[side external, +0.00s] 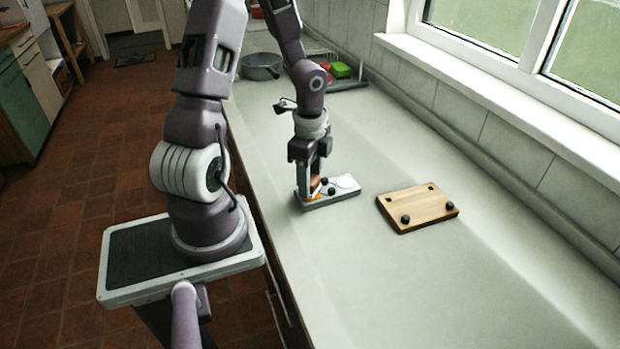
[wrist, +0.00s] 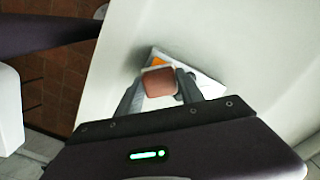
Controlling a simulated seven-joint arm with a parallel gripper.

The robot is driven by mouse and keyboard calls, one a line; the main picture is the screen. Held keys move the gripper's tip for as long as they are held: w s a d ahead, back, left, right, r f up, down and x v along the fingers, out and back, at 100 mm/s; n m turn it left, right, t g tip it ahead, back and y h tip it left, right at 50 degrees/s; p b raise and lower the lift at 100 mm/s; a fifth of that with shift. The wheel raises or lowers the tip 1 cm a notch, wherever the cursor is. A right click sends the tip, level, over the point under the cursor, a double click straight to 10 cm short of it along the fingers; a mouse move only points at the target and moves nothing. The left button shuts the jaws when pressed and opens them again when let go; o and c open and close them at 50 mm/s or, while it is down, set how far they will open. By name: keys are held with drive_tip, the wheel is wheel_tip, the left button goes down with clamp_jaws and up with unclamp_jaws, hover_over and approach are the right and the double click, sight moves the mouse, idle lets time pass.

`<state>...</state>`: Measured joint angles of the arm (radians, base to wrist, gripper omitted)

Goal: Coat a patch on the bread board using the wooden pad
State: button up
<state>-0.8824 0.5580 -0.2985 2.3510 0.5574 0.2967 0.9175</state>
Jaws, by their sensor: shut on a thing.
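My gripper (side external: 312,186) is shut on the wooden pad, a reddish-brown block (wrist: 160,82) seen between the two fingers in the wrist view. In the side view the pad (side external: 316,182) is partly hidden by the fingers. It is over the left part of a small grey tray (side external: 325,203), low down; I cannot tell whether it touches. The tray has an orange patch (side external: 314,197), a white round patch (side external: 346,181) and dark knobs. The bread board (side external: 420,206), pale wood with dark spots or knobs near its corners, lies flat to the right, apart from the gripper.
The pale counter (side external: 400,290) is clear in front of and around the board. A grey pot (side external: 262,66) and red and green items (side external: 340,70) on a dark rack stand at the far end. A tiled wall and window sill (side external: 480,90) bound the right side.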

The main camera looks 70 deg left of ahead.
drive_tip(key=shift+f, duration=0.55)
idle(0.5)
idle(0.4)
drive_tip(key=shift+r, duration=3.55)
drive_tip(key=shift+w, duration=0.1)
drive_tip(key=w+d+n, duration=0.3)
drive_tip(key=w+d, duration=0.1)
drive_tip(key=w, duration=0.1)
drive_tip(key=n, duration=0.6)
hover_over(432, 199)
drive_tip(key=shift+f, duration=2.7)
